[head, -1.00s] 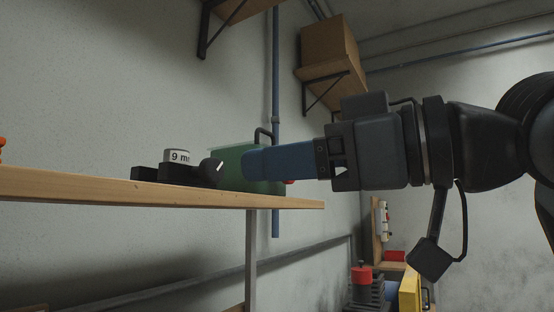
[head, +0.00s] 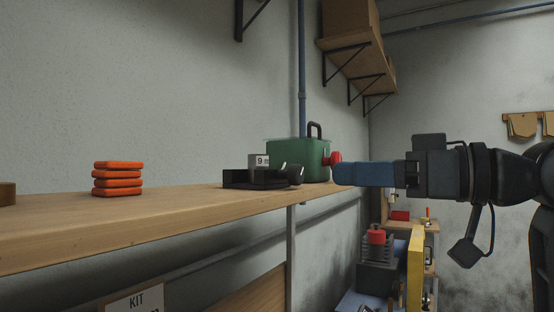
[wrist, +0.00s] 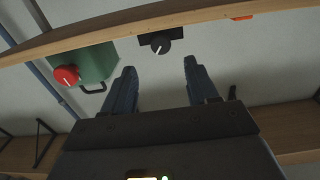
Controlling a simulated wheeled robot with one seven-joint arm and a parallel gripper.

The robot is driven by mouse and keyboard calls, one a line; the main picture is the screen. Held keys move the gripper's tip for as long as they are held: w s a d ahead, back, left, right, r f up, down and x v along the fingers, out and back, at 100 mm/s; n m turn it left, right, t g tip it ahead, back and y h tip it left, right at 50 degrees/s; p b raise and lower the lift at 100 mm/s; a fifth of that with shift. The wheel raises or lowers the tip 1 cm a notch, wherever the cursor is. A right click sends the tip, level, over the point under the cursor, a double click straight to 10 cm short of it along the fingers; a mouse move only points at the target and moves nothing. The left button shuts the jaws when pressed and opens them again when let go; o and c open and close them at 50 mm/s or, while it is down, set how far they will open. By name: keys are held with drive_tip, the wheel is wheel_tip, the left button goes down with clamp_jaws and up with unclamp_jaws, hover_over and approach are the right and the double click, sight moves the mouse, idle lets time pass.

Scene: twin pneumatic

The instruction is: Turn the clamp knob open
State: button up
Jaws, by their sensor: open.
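A black knob with a white pointer line (wrist: 161,46) sits on a small black fixture on the shelf; I take it to be the clamp knob. In the head view the knob (head: 294,174) is at the right end of the black fixture (head: 240,179), beside a "9" label (head: 261,160). My gripper (head: 338,174) has blue fingers and is to the right of the knob, apart from it. In the wrist view my gripper (wrist: 159,66) is open and empty, with the knob just beyond and between the fingertips.
A green box (head: 290,150) with a black handle and red knob (head: 332,159) stands behind the fixture, close to my fingers in the head view. The wooden shelf (head: 180,208) holds an orange stack (head: 118,179) at left. Shelf between stack and fixture is clear.

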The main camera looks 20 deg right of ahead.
sight(300, 173)
drive_tip(key=x, duration=0.7)
drive_tip(key=shift+w+a+p, duration=0.1)
drive_tip(key=shift+a+p, duration=0.1)
drive_tip(key=shift+p, duration=0.15)
